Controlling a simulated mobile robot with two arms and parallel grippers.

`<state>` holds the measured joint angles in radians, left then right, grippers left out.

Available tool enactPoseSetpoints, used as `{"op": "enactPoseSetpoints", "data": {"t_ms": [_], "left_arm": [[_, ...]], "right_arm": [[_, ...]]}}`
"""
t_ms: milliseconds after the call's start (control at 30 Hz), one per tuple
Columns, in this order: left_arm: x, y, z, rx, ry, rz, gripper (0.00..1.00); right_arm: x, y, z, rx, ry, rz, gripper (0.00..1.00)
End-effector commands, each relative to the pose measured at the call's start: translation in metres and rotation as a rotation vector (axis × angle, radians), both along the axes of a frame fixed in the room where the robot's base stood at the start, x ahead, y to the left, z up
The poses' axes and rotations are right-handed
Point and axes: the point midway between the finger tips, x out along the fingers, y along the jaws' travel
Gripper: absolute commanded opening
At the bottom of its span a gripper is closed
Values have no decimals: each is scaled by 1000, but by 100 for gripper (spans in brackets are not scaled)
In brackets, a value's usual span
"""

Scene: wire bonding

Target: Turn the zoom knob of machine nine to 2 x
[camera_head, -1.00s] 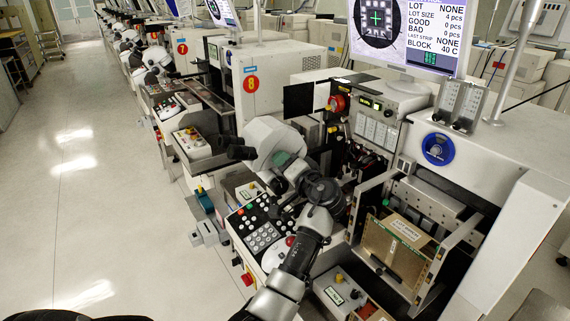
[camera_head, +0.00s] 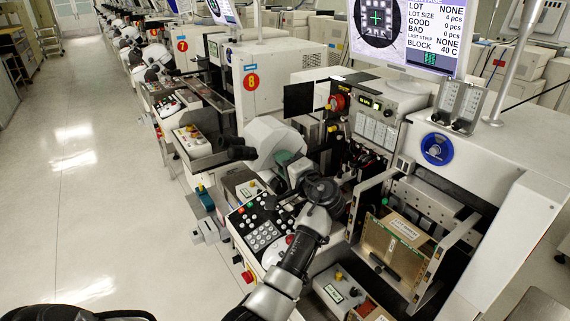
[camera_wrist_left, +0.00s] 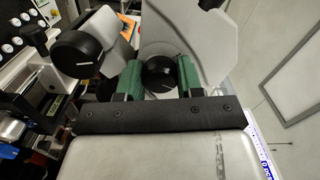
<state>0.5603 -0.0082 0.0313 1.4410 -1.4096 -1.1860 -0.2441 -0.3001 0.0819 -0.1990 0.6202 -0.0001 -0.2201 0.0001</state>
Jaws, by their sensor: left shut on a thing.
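The microscope (camera_head: 270,135) of the nearest machine is pale grey, with a black eyepiece at its left. My left gripper (camera_head: 286,160) reaches its near side; the arm hides part of it. In the left wrist view, the green fingers of my left gripper (camera_wrist_left: 159,80) stand on either side of a round black zoom knob (camera_wrist_left: 160,72) and are shut on it. I cannot read any zoom scale or setting. Another black knob (camera_wrist_left: 84,56) with a short white line sits to the left. My right gripper is not in view.
A button panel (camera_head: 258,232) lies left of my arm. An open-fronted bay with a brown board (camera_head: 395,250) and a blue dial (camera_head: 437,149) are at the right. A monitor (camera_head: 405,32) stands above. Machine eight (camera_head: 251,82) is behind. The floor (camera_head: 75,200) at left is clear.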

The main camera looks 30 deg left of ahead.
Motion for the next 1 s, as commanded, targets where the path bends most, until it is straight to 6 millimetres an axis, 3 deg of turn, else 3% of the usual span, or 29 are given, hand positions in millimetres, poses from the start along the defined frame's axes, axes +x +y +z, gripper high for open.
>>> {"op": "enactPoseSetpoints", "data": {"t_ms": [100,133,300,667,1000], "left_arm": [[0,1,1,2,-2,2,13],[0,1,1,2,-2,2,40],[0,1,1,1,-3,1,62],[-3,-8,-2,-1,-1,-1,62],[-28,-68,-5,-2,-3,-2,62]], "right_arm": [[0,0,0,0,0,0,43],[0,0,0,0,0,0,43],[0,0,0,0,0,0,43],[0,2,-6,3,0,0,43],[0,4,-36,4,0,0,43]]}}
